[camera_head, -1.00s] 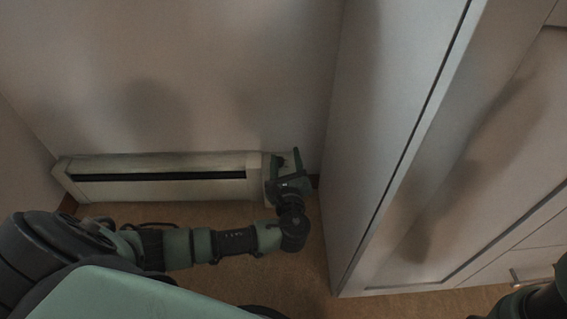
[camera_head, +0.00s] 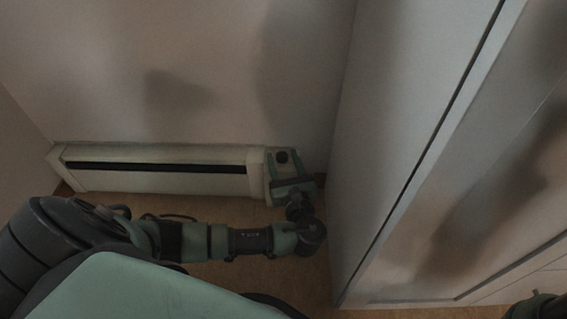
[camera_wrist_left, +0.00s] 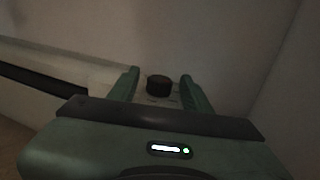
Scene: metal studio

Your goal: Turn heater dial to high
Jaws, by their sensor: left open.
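The heater (camera_head: 155,180) is a long, low, cream unit with a dark slot along its top, set against the wall. Its dial (camera_head: 282,157) is a small dark knob on the right end, also seen in the left wrist view (camera_wrist_left: 159,85). My left gripper (camera_head: 284,162) is open at that end. In the left wrist view its green fingers (camera_wrist_left: 160,80) stand on either side of the dial, with a gap showing on each side. The dial's markings are too dark to read. Only a bit of my right arm shows at the lower right corner; its gripper is out of view.
A tall pale cabinet (camera_head: 400,150) stands close to the right of the heater's dial end, leaving little room there. The wall (camera_head: 200,60) rises behind the heater. Brown floor (camera_head: 215,207) lies in front of it.

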